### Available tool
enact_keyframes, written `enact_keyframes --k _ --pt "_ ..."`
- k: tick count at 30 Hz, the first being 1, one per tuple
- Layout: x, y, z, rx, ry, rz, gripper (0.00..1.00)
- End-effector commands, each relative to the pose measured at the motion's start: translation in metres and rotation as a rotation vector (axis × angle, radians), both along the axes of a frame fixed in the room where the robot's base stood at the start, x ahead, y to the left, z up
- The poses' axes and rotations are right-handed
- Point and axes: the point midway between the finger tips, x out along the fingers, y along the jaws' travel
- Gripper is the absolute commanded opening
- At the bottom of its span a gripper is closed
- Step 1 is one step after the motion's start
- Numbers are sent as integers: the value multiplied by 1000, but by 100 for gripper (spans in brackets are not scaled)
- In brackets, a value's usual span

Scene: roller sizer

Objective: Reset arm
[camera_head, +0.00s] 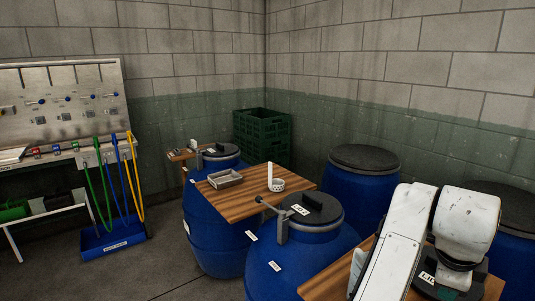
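Two thick white, scuffed segments of my own arm rise at the lower right, one slanting at the left and one rounded and upright at the right. They stand in front of a wooden board and a dark labelled block (430,289). I cannot make out any gripper fingers, so my gripper is not in view and its state does not show.
Blue barrels (213,232) with dark lids (365,159) fill the middle and right. A wooden board (238,206) bears a grey tray (225,179) and a white perforated cup (276,184). A green crate (262,131) stands in the corner.

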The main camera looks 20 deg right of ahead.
Motion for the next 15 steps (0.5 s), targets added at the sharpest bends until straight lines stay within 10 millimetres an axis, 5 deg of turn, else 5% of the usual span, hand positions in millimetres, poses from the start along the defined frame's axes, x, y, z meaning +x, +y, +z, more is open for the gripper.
enact_keyframes --k 8,15 --pt "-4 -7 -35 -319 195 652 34" --pt "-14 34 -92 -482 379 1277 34"
